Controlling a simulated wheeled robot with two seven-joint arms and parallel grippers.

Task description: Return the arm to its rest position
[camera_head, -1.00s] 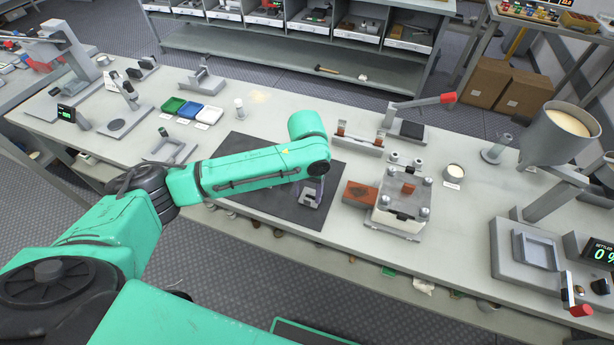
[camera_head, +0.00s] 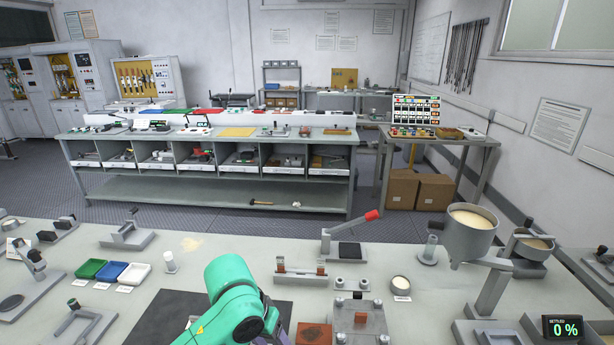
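My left arm (camera_head: 238,302) is green and reaches up from the bottom edge, over the dark mat (camera_head: 165,318) on the front workbench. Its forearm and wrist are bent, with the elbow side cut off by the frame. A small grey-purple part of my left gripper (camera_head: 284,314) shows just right of the wrist. Its fingers are hidden or out of frame, so I cannot tell if it is open or holds anything. My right arm and gripper are not in view.
Close to the arm are a fixture with copper-coloured posts (camera_head: 301,272), a brown block (camera_head: 313,337) and a metal clamp block (camera_head: 357,318). A red-handled lever press (camera_head: 346,240) and a hopper (camera_head: 469,232) stand to the right. Green, blue and white trays (camera_head: 111,271) lie left.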

